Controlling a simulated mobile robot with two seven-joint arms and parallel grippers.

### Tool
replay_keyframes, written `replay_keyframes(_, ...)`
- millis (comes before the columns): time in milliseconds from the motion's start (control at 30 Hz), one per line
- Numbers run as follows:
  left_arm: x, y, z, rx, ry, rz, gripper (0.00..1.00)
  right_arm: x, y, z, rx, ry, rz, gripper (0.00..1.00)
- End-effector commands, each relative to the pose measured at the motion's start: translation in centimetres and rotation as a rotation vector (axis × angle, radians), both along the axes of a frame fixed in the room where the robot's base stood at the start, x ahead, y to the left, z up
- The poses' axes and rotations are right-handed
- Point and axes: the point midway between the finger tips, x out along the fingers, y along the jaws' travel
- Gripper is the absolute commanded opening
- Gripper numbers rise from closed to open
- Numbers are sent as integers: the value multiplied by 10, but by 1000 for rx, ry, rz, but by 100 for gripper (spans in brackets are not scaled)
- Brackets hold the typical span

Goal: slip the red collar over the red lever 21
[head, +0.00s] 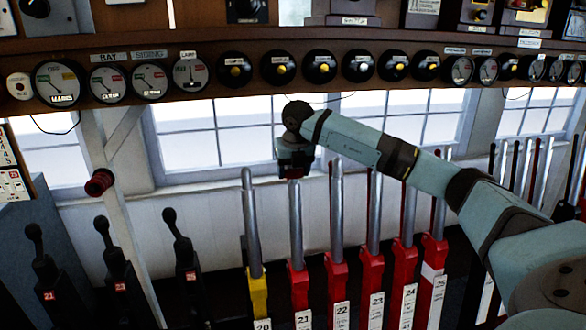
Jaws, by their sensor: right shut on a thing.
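Red lever 21 (299,275) stands upright, with a bare steel handle (295,215) above a red lower part and a white number plate (303,320). My right gripper (294,170) points down directly above the handle in the picture. It is shut on the red collar (293,174), of which only a small dark red part shows beneath the fingers. The handle's top end is hidden at the gripper. I cannot tell whether the collar is around the tip, or just above or in front of it. My left gripper is not in view.
Yellow lever 20 (258,285) stands close on the left and red lever 22 (338,270) close on the right, with more levers beyond. A shelf with gauges (150,80) runs above. A red round thing (100,182) sits on a white post at left, near several black levers (110,265).

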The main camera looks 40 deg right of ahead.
Motion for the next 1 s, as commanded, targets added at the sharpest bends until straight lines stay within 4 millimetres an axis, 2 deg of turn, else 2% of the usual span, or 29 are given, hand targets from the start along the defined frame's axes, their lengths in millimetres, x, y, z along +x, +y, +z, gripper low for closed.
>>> replay_keyframes(367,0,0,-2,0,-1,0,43,-1,0,-4,0,-1,-1,39)
replay_keyframes(400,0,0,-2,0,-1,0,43,-1,0,-4,0,0,-1,62)
replay_keyframes(500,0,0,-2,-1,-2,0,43,-1,0,-4,0,0,-1,85)
replay_keyframes(533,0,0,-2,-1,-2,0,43,-1,0,-4,0,0,-1,90)
replay_keyframes(700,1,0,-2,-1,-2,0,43,-1,0,-4,0,0,-1,90)
replay_keyframes(767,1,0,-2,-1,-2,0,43,-1,0,-4,0,0,0,98)
replay_keyframes(1000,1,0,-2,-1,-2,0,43,-1,0,-4,0,0,0,98)
